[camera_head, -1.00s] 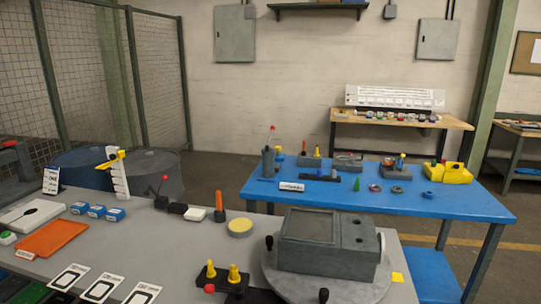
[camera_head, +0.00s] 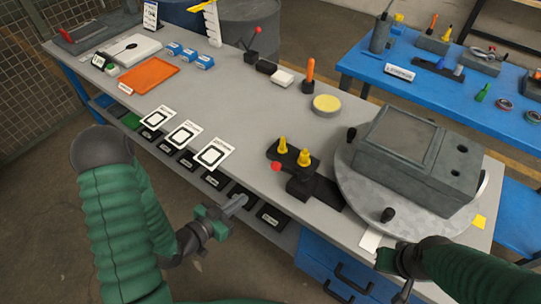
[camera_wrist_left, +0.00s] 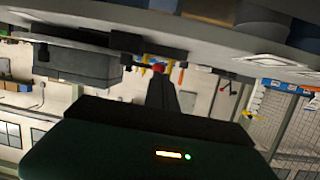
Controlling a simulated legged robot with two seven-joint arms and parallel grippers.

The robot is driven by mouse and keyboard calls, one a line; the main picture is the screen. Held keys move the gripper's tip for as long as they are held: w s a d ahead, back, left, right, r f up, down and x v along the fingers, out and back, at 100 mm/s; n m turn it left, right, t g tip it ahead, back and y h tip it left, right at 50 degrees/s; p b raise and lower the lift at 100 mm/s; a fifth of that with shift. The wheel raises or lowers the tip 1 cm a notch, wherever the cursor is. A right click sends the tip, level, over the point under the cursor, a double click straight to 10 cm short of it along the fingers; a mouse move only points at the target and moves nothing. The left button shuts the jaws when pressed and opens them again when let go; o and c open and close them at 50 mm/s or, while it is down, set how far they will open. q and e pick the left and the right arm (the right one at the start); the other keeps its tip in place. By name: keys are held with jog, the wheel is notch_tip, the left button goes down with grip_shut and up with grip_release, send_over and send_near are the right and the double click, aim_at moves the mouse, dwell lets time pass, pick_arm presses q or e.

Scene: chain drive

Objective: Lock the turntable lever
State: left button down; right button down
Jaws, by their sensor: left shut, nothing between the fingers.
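The round grey turntable (camera_head: 356,207) lies on the grey bench at right, carrying a grey box (camera_head: 408,145). Beside its left edge is a black lever assembly (camera_head: 312,186) with a red ball knob (camera_head: 276,167) and yellow pegs (camera_head: 303,158). The red knob also shows in the left wrist view (camera_wrist_left: 158,68), which looks upside down. My left gripper (camera_head: 240,203) is shut and empty, left of and nearer than the red knob, apart from it. My right gripper (camera_head: 403,288) is near the bench's front edge below the turntable; its fingers are partly cut off, so their state is unclear.
Black knobs (camera_head: 388,215) stand on the turntable's rim. White framed cards (camera_head: 184,134) lie along the front edge. A yellow disc (camera_head: 327,104) and an orange-topped tool (camera_head: 309,75) stand behind the lever. A blue table (camera_head: 420,82) is at the back right.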

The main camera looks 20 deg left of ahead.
pick_arm(q)
jog(key=r+t, duration=0.1)
jog(key=b, duration=1.3)
send_near(273, 170)
jog(key=f, duration=0.1)
jog(key=x, duration=0.6)
jog(key=shift+a+r+p, duration=0.1)
jog(key=shift+r+p, duration=0.25)
jog(key=shift+w, duration=0.45)
jog(key=shift+d, duration=0.25)
